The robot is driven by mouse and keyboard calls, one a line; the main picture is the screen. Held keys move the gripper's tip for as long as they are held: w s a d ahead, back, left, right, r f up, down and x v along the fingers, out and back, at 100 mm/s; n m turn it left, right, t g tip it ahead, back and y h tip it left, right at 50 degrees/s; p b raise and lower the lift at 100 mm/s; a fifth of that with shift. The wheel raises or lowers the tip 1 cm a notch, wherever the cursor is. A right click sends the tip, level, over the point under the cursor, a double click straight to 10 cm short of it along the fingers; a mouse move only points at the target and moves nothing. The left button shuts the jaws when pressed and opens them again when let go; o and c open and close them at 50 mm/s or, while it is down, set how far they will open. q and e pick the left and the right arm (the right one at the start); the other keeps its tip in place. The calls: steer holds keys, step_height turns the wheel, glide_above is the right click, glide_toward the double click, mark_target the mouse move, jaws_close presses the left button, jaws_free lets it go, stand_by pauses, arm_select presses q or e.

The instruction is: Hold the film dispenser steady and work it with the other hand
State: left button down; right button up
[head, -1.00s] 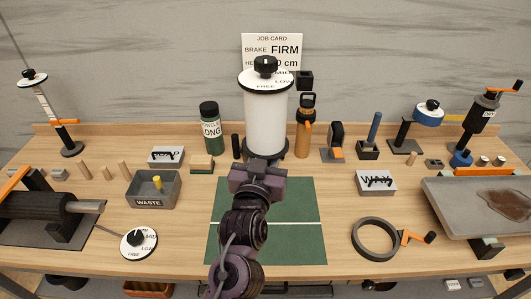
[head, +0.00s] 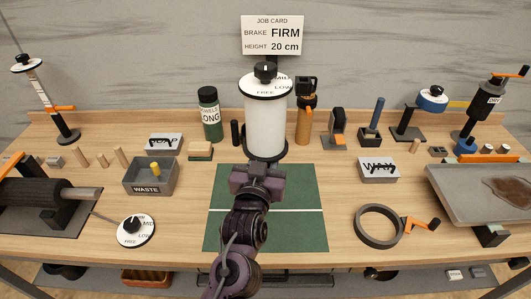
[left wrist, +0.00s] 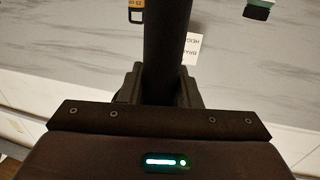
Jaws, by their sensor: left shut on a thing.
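The film dispenser (head: 265,125) stands upright at the middle, a white roll with a dark ring below it. A white dial plate marked FREE, LOW and MID and a black knob (head: 265,72) top it. My left gripper (head: 257,175) is just below and in front of it, shut on a dark upright post (left wrist: 167,45) that looks like the dispenser's handle. The grip point is hidden behind my gripper in the head view. I cannot tell whether the dispenser touches the table. My right gripper is not in view. The job card (head: 272,34) reads BRAKE FIRM, HEIGHT 20 cm.
A green mat (head: 300,190) with a white line lies in front. A green bottle (head: 210,115) and an orange bottle (head: 304,128) flank the dispenser.

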arm_select(q)
step_height(320, 180, down, 12)
steer(key=b, duration=0.6)
steer(key=shift+f+b, duration=0.25)
steer(key=shift+b, duration=0.1)
stand_by(0.9)
steer(key=shift+f, duration=0.25)
stand_by(0.5)
steer(key=c, duration=1.7)
jaws_free()
jaws_close()
steer(key=shift+f, duration=0.1)
